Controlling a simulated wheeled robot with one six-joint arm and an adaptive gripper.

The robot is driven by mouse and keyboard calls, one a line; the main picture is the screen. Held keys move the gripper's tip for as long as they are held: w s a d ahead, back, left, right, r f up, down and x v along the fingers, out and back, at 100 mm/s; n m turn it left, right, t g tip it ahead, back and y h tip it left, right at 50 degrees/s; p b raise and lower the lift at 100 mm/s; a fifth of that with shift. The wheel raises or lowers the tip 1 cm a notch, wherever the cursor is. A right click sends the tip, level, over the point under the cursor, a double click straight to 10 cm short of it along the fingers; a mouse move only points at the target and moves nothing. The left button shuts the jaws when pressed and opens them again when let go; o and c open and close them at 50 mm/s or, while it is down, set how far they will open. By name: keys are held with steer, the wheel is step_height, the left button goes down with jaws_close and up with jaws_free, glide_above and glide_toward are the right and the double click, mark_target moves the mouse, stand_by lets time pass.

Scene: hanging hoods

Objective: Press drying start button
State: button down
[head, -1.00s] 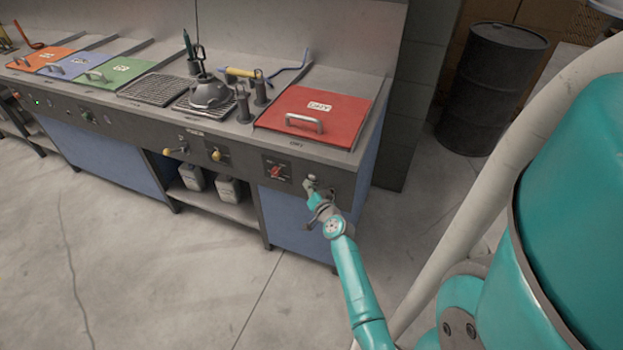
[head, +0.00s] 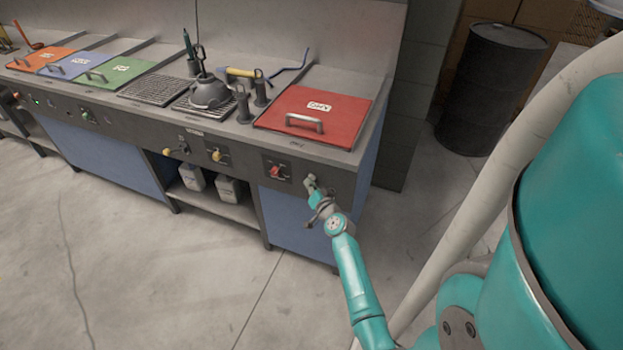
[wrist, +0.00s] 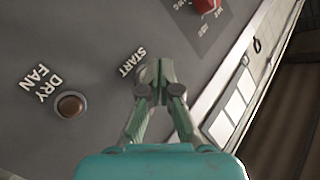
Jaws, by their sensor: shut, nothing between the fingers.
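The dark control panel (head: 345,183) below the red "DRY" lid (head: 340,112) carries a red knob (head: 277,171). My gripper (head: 311,181) is at the panel front, right of that knob. In the wrist view my gripper (wrist: 160,68) is shut and empty, its fingertips together beside the printed "START" label (wrist: 132,61). No start button shows there; the fingertips cover the spot beside the label. I cannot tell whether they touch the panel. A round brown button or lamp (wrist: 71,104) sits beside the "DRY FAN" label (wrist: 47,84). The red knob also shows in the wrist view (wrist: 206,5).
A metal handle (head: 305,122) stands up on the red lid. A dark drum (head: 490,85) stands at the back right. The floor in front (head: 170,270) is clear.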

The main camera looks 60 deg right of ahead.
steer(key=shift+d, duration=0.45)
stand_by(0.5)
steer(key=shift+a, duration=0.85)
steer(key=shift+s+a, duration=0.2)
steer(key=shift+a, duration=2.3)
steer(key=shift+a, duration=0.1)
